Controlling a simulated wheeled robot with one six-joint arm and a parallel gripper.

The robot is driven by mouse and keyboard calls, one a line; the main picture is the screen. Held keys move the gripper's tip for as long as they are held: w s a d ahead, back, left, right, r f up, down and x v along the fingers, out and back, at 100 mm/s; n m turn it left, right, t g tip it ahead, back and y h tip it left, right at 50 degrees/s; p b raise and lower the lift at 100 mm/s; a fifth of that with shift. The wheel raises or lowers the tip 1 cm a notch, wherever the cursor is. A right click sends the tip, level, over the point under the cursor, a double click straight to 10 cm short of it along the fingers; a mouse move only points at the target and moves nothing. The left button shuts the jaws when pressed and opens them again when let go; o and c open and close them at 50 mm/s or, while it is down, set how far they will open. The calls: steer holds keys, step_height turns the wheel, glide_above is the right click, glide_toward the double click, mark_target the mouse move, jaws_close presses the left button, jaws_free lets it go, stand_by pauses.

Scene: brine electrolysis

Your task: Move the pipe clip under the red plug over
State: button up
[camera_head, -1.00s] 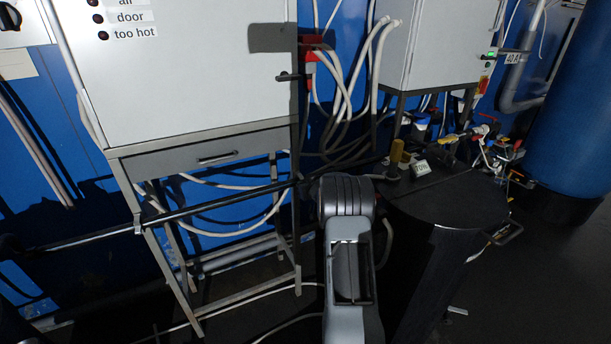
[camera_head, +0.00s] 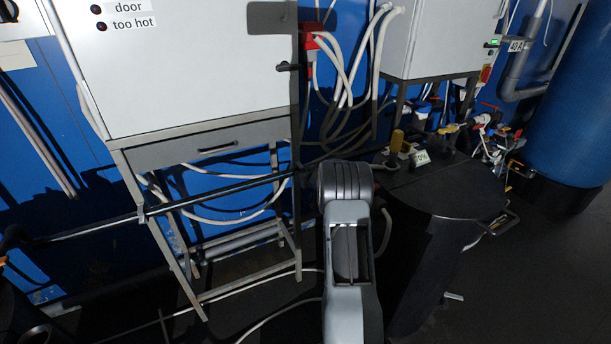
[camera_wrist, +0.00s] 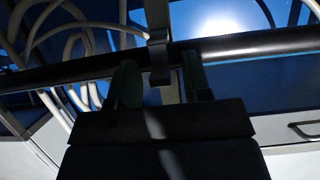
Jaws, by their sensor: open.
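The red plug (camera_head: 310,44) is on the side of the large grey cabinet in the head view, with pale cables hanging below it. A black pipe (camera_head: 98,229) runs across below the cabinet and passes behind my arm. In the wrist view the pipe (camera_wrist: 265,45) crosses the upper part. A grey pipe clip (camera_wrist: 158,58) sits on it there. My gripper (camera_wrist: 160,82) is open, with one finger on each side of the clip; I cannot tell whether they touch it. In the head view my arm hides the gripper and that clip.
Another clip (camera_head: 141,214) holds the pipe near the cabinet stand's left leg. A black barrel-like stand (camera_head: 450,205) with a brass-coloured fitting (camera_head: 396,141) and a small label is right of my arm. A blue tank (camera_head: 570,110) stands far right. Loose cables hang behind the pipe.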

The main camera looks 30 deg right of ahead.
steer(key=v, duration=1.3)
steer(key=shift+s, duration=0.4)
steer(key=shift+r, duration=0.1)
steer(key=shift+a, duration=0.1)
